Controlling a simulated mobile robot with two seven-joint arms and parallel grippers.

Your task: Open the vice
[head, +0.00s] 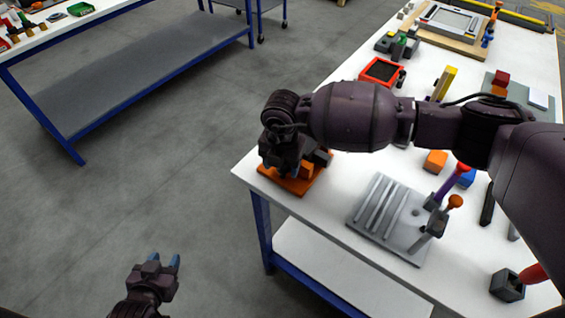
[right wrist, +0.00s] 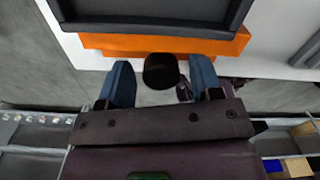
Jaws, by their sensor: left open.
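The vice has an orange base (head: 292,186) and sits at the near left corner of the white table. In the right wrist view its orange body (right wrist: 160,46) lies under a dark grey block (right wrist: 150,14). A round black knob (right wrist: 160,70) sticks out from it toward me. My right gripper (right wrist: 163,78) has its two blue fingers on either side of the knob, with a small gap at each side. In the head view my right wrist covers much of the vice and hides those fingertips. My left gripper (head: 164,260) is open and empty, over the floor left of the table.
A grey slotted plate (head: 385,215) with upright tools stands right of the vice on the white table (head: 325,218). An orange block (head: 435,161) and a red-rimmed tray (head: 381,73) lie farther back. Another blue-framed bench (head: 140,70) stands at the upper left; open floor lies between.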

